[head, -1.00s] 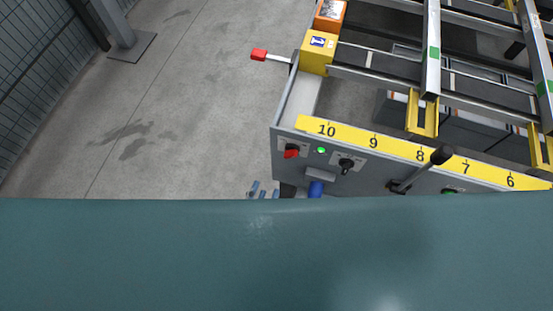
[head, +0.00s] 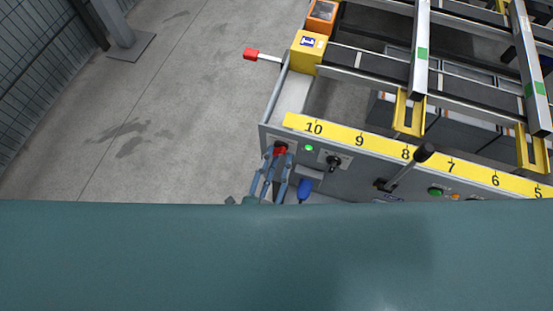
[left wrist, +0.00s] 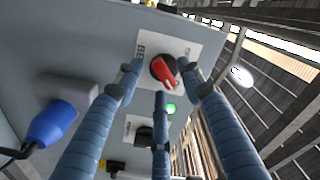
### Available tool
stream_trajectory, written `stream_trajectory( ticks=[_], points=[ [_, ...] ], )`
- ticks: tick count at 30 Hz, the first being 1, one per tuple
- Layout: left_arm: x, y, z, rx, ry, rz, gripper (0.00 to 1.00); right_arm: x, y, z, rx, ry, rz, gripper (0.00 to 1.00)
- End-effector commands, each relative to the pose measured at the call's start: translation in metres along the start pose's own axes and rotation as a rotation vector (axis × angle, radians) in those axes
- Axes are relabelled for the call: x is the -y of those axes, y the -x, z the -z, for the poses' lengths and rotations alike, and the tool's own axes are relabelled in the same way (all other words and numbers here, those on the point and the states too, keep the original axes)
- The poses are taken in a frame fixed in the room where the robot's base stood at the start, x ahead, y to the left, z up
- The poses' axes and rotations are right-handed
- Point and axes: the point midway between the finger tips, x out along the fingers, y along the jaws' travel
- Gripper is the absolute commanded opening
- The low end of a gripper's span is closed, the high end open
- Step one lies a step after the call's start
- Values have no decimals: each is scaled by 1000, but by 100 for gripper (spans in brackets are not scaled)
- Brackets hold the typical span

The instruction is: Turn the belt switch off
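The belt switch is a red knob (head: 281,148) on a white plate at the left end of the grey panel. In the left wrist view the red knob (left wrist: 165,70) sits before a plate with partly hidden lettering. My left gripper (head: 278,163) has blue fingers reaching up to the knob. In the left wrist view the left gripper (left wrist: 160,78) is open, its fingers spread around the knob, with a gap visible on the left; contact on the right is unclear. A green lamp (head: 309,147) beside the switch is lit. My right gripper is not in view.
A black selector knob (head: 333,162), a blue plug (head: 305,188) and a lever with a black handle (head: 424,152) are close by on the panel. A red-tipped rod (head: 251,54) sticks out from the table corner. The floor at left is clear.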

Motion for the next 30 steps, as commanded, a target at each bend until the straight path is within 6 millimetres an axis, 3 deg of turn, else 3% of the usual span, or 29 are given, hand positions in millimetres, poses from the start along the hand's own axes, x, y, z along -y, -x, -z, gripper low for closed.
stream_trajectory(
  ticks=[4, 9, 10, 20, 30],
  points=[
    [0, 0, 0, 0, 0, 0, 37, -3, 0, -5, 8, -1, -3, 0],
    [0, 0, 0, 0, 1, 0, 3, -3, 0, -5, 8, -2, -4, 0],
    [0, 0, 0, 0, 1, 0, 0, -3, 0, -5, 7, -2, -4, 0],
    [0, 0, 0, 0, 30, 0, 0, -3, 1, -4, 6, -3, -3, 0],
    [0, 1, 2, 0, 236, 0, 0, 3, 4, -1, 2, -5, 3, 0]
  ],
)
